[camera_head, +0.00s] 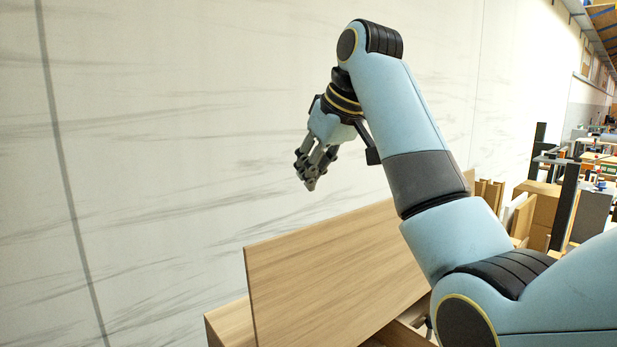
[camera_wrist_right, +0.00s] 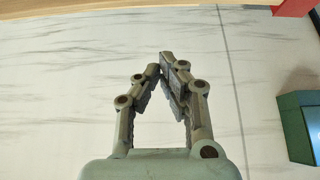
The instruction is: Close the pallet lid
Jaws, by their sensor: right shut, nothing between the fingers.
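The pallet lid (camera_head: 335,275) is a light wooden panel standing tilted up in the lower middle of the head view. Under it is the wooden pallet box (camera_head: 230,325), mostly hidden by the lid and my arm. My right gripper (camera_head: 310,186) is above the lid's upper edge, apart from it, in front of the pale wall. In the right wrist view its fingers (camera_wrist_right: 166,62) meet at the tips with nothing between them. My left gripper is not in view.
A pale streaked wall (camera_head: 180,120) stands behind the lid. Boards and cartons (camera_head: 535,215) and cluttered benches stand at the right.

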